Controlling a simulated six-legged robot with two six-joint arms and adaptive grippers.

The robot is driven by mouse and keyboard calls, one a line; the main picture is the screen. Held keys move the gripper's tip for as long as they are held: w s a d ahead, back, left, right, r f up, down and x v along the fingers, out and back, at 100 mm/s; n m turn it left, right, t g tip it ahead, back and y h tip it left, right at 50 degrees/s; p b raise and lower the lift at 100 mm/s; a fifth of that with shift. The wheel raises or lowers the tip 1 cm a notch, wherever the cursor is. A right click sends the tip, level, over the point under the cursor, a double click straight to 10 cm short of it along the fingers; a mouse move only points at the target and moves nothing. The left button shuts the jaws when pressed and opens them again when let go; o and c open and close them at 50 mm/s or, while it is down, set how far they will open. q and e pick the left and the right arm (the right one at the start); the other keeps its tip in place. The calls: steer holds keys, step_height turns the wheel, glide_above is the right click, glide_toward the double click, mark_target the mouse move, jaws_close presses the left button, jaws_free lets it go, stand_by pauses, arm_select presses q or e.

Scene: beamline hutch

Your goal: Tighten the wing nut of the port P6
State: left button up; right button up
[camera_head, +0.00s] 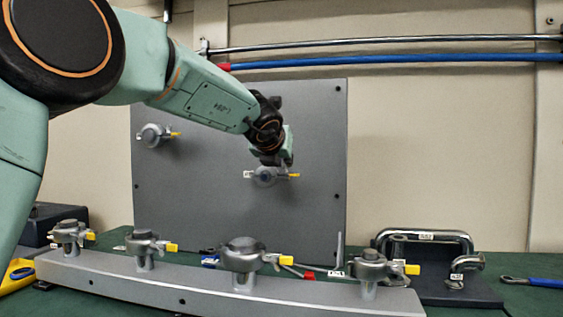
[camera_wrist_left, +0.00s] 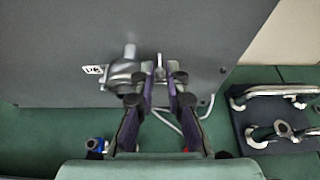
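The port with a small white label, which looks like P6, sits low on the grey upright panel (camera_head: 215,215). It is a round metal clamp (camera_head: 265,176) with a yellow piece (camera_head: 293,176) at its right. In the left wrist view the clamp (camera_wrist_left: 123,72) lies left of my fingers, and a small silver part (camera_wrist_left: 160,68), apparently the wing nut, shows at the gap between the tips. My left gripper (camera_head: 284,160) is just above the port's right side. Its fingers (camera_wrist_left: 160,88) are apart; whether they touch the nut is unclear. My right gripper is out of view.
Another port (camera_head: 154,135) is higher left on the panel. A metal rail (camera_head: 190,283) with several clamps stands in front. A dark block with bent pipes (camera_head: 425,238) is at right.

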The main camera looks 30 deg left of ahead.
arm_select(q)
steer(key=shift+w+a+f, duration=0.15)
steer(key=shift+w+f, duration=0.2)
steer(key=shift+s+r, duration=0.25)
steer(key=shift+s, duration=0.1)
jaws_close()
steer(key=m+h+p, duration=0.2)
steer(key=h+p, duration=0.1)
steer(key=p, duration=0.6)
steer(key=a+m+h+p, duration=0.1)
steer(key=m+h+p, duration=0.2)
steer(key=p, duration=0.7)
steer(key=a+m+h+p, duration=0.1)
steer(key=m+h+p, duration=0.1)
steer(key=p, duration=0.8)
steer(key=shift+w+a+r+m+g+h, duration=0.15)
steer(key=shift+w+m+g+h, duration=0.1)
steer(key=shift+m+g+h, duration=0.15)
steer(key=shift+c, duration=0.9)
jaws_free()
